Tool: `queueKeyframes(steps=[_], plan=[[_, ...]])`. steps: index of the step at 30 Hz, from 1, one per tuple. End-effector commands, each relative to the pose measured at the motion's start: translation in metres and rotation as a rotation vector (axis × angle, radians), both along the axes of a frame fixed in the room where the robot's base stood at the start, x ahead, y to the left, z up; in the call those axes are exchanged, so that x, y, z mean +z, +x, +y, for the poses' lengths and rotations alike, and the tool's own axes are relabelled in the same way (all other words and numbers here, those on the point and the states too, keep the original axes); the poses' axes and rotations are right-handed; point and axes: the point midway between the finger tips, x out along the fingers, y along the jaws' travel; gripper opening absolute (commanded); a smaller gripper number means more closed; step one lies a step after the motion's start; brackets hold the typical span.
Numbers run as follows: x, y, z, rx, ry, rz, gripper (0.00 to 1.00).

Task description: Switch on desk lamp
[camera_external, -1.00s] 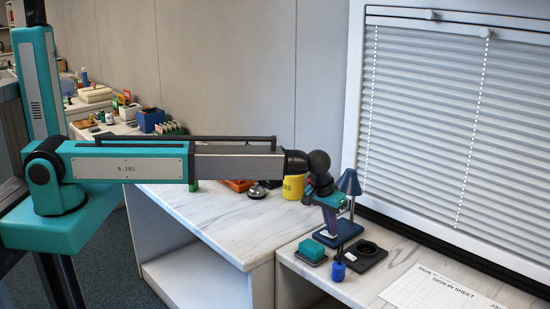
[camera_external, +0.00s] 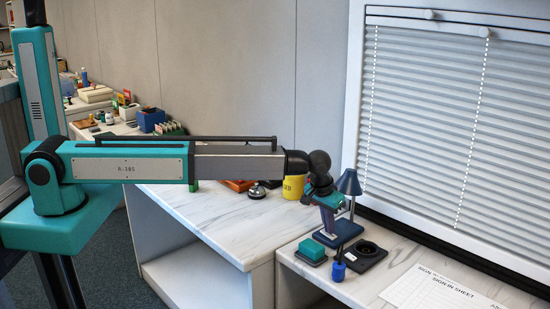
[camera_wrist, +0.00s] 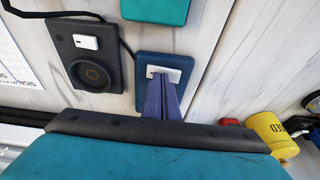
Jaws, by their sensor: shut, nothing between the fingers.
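The desk lamp has a dark blue conical shade (camera_external: 348,183) on a thin stem. It stands near the window blind in the external view. Its blue base (camera_wrist: 141,96) shows in the wrist view, with a white rocker switch (camera_wrist: 176,74) set in it. My gripper (camera_wrist: 164,77) is shut and empty, with its purple fingertips pointing down at the switch. The fingertips cover part of the switch, and I cannot tell whether they press it. In the external view my gripper (camera_external: 328,234) is over the lamp base. No glow shows from the lamp.
A black device (camera_wrist: 104,85) with a round recess and white switch lies beside the base. A teal block (camera_wrist: 155,10) is close by.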

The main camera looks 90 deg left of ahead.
Motion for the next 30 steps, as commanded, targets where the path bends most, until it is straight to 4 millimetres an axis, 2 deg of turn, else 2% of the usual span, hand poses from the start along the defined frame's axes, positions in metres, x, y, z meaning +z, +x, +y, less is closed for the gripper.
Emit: queueKeyframes(steps=[14,20,27,30], plan=[[0.003,0.0,0.0,0.0,0.0,0.0,0.0],[0.017,0.001,-0.001,0.0,0.0,0.0,0.0],[0.046,0.004,-0.004,0.0,0.0,-0.001,0.0],[0.05,0.003,-0.008,-0.001,0.0,-0.001,0.0]])
